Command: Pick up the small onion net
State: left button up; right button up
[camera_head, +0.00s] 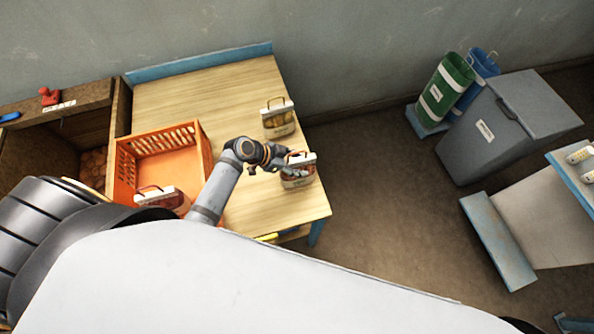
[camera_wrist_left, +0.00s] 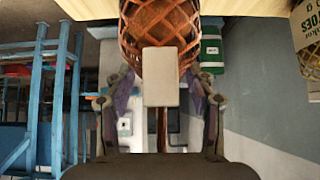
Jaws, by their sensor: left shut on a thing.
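The small onion net (camera_head: 298,178) stands upright near the right edge of the wooden table, with a white band and a handle on top. In the left wrist view, its brown mesh body (camera_wrist_left: 160,28) and pale tag (camera_wrist_left: 160,78) show between the fingers. My left gripper (camera_head: 279,160) is at its upper part, shut on it; the fingers show in the left wrist view (camera_wrist_left: 161,92). The exact finger contact is hidden behind the tag. I cannot tell whether the net's base touches the table. My right gripper is not in view.
A potato net (camera_head: 278,122) stands just behind on the table (camera_head: 200,95). An orange crate (camera_head: 158,140) is at the left, with another reddish net (camera_head: 165,197) at its near end. A grey bin (camera_head: 500,130) and green bin (camera_head: 443,92) stand right. Floor between is clear.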

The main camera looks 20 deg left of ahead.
pick_arm(q)
grip_shut()
jog(key=shift+w+r, duration=0.1)
jog(key=shift+r, duration=0.1)
jog(key=shift+r, duration=0.3)
jog(key=s+a+r, duration=0.2)
jog(key=s+r, duration=1)
jog(key=s, duration=0.2)
